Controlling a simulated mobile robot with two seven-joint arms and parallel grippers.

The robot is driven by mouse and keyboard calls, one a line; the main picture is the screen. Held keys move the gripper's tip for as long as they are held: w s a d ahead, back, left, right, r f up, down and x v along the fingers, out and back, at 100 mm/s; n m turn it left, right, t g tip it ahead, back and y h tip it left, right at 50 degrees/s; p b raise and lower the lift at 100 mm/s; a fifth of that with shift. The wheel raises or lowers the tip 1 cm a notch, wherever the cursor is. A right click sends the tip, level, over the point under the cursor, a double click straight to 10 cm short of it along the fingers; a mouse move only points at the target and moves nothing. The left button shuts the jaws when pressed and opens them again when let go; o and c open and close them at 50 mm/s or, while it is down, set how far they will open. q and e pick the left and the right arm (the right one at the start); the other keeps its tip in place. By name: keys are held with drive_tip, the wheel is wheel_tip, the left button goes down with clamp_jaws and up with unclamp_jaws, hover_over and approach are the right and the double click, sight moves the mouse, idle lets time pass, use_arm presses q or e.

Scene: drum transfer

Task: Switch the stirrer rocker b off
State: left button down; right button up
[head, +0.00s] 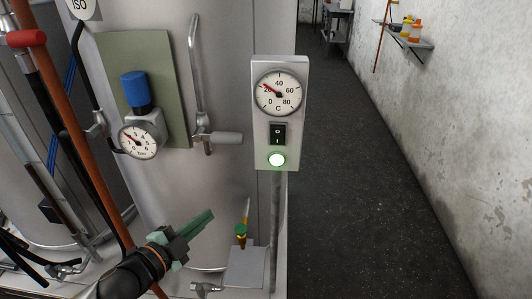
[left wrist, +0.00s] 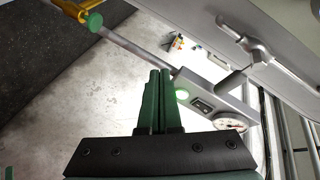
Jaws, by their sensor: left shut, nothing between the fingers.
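The stirrer rocker (head: 278,133) is a black switch with O above I on a narrow grey panel (head: 262,140). A lit green lamp (head: 277,160) sits just below it. In the left wrist view the rocker (left wrist: 201,105) and glowing lamp (left wrist: 182,94) show just right of the fingertips. My left gripper (head: 211,214) has green fingers, shut and empty, below and left of the panel, apart from it. Its fingers (left wrist: 160,72) point up in the left wrist view. I cannot tell which way the rocker is tipped. My right gripper is not in view.
A temperature dial (head: 278,93) is above the rocker. A lever valve (head: 215,137) and a pressure gauge with blue knob (head: 138,140) are on the drum, left of the panel. A green-capped fitting (head: 240,231) stands near my left gripper. Open floor (head: 360,200) lies right.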

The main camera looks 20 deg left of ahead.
sight(281, 132)
use_arm(q)
drive_tip(key=d+r+m+h+b, duration=0.1)
drive_tip(key=d+r+m+h, duration=0.2)
drive_tip(key=r+m, duration=0.2)
drive_tip(key=d+r+m+t+h+b, duration=0.1)
drive_tip(key=d+r+m+h, duration=0.2)
drive_tip(key=r+m, duration=0.3)
wheel_tip(281, 132, up, 3)
drive_tip(key=shift+s+d+r+m+h, duration=0.1)
drive_tip(key=shift+s+d+m+h, duration=0.2)
drive_tip(key=shift+d, duration=0.15)
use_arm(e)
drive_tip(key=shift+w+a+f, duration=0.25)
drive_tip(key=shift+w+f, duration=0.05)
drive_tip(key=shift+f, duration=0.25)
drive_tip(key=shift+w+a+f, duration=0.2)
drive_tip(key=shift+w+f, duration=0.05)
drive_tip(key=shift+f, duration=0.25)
use_arm(q)
drive_tip(key=shift+w, duration=0.15)
